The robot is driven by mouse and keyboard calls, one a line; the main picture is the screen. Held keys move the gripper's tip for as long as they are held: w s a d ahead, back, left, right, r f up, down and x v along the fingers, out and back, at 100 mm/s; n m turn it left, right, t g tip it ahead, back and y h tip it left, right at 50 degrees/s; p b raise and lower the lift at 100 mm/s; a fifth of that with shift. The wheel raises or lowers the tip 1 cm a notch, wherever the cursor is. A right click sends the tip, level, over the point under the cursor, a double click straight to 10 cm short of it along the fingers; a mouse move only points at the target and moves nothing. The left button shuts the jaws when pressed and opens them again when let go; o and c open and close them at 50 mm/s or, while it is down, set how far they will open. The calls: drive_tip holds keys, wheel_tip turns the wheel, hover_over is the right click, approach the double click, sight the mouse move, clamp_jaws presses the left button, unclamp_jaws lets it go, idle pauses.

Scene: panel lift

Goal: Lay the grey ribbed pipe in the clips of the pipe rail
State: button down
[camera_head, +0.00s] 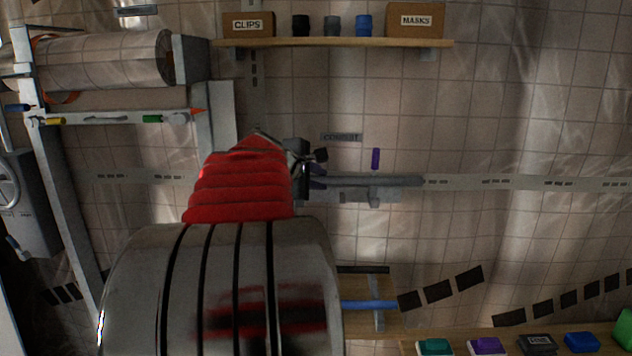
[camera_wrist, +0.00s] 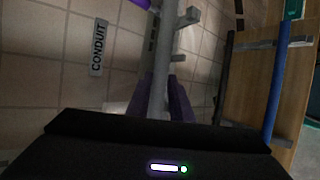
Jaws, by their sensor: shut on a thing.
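My gripper (camera_head: 316,176) is shut on the grey pipe (camera_head: 395,181), near the pipe's left end in the head view. The pipe runs level to the right from the jaws, along the tiled wall. In the wrist view the purple fingertips of my gripper (camera_wrist: 165,100) sit either side of the pipe (camera_wrist: 160,68), which runs away from them. The grey pipe rail (camera_head: 372,195) shows just below the pipe in the head view. A grey clip block (camera_wrist: 189,16) is close beside the pipe in the wrist view. I cannot tell whether the pipe sits in the clips.
A CONDUIT label (camera_head: 341,137) and a purple marker (camera_head: 375,158) are on the wall above the pipe. A blue pipe (camera_head: 368,304) lies on a wooden board (camera_head: 360,285) lower down. A shelf (camera_head: 340,42) with boxes is above. Several coloured items line the bottom right.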

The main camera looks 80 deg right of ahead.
drive_tip(key=shift+w+d+f, duration=0.15)
drive_tip(key=shift+d, duration=0.5)
drive_tip(key=shift+w+d+f, duration=0.1)
drive_tip(key=shift+w+d, duration=0.05)
drive_tip(key=shift+d, duration=0.45)
drive_tip(key=shift+w+d+f, duration=0.15)
drive_tip(key=shift+d+f, duration=0.65)
drive_tip(key=shift+d, duration=0.05)
drive_tip(key=shift+f, duration=1.65)
drive_tip(key=c, duration=1.5)
unclamp_jaws()
drive_tip(key=shift+a, duration=0.1)
drive_tip(key=v, duration=1.3)
drive_tip(key=shift+w+a, duration=0.1)
drive_tip(key=shift+a, duration=0.25)
